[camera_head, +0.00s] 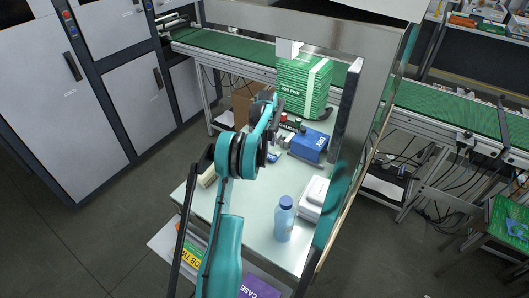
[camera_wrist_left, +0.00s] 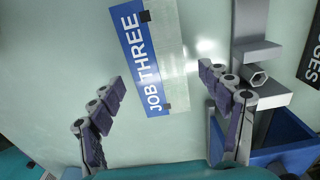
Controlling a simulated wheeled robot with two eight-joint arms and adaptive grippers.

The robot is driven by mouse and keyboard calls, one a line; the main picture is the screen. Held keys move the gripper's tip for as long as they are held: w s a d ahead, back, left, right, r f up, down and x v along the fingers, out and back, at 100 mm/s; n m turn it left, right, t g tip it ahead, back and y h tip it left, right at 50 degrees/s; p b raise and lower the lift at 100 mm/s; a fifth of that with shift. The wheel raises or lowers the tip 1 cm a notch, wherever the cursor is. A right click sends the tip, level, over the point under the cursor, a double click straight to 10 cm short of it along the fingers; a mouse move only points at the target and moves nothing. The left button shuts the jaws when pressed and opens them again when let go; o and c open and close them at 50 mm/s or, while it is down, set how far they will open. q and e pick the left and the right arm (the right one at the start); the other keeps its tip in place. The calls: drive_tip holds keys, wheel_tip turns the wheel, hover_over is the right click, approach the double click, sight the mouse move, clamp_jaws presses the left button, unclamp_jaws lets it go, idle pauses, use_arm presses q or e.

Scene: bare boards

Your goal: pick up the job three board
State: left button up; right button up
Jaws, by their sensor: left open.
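The job three board shows in the left wrist view as a blue strip (camera_wrist_left: 146,62) lettered JOB THREE in white, beside a pale, shiny sheet (camera_wrist_left: 172,50). Small dark clips sit at its edge. My left gripper (camera_wrist_left: 162,92) is open, with one finger to each side of the strip's lower end. I cannot tell how far the fingers are above it. In the head view my teal left arm reaches over the table and hides most of its gripper and the board. My right gripper is not in view.
A blue box (camera_wrist_left: 282,148) and grey metal parts (camera_wrist_left: 258,88) lie close by the right finger.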

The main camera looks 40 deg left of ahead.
use_arm(q)
drive_tip(key=c, duration=1.3)
drive_tip(key=shift+o, duration=0.2)
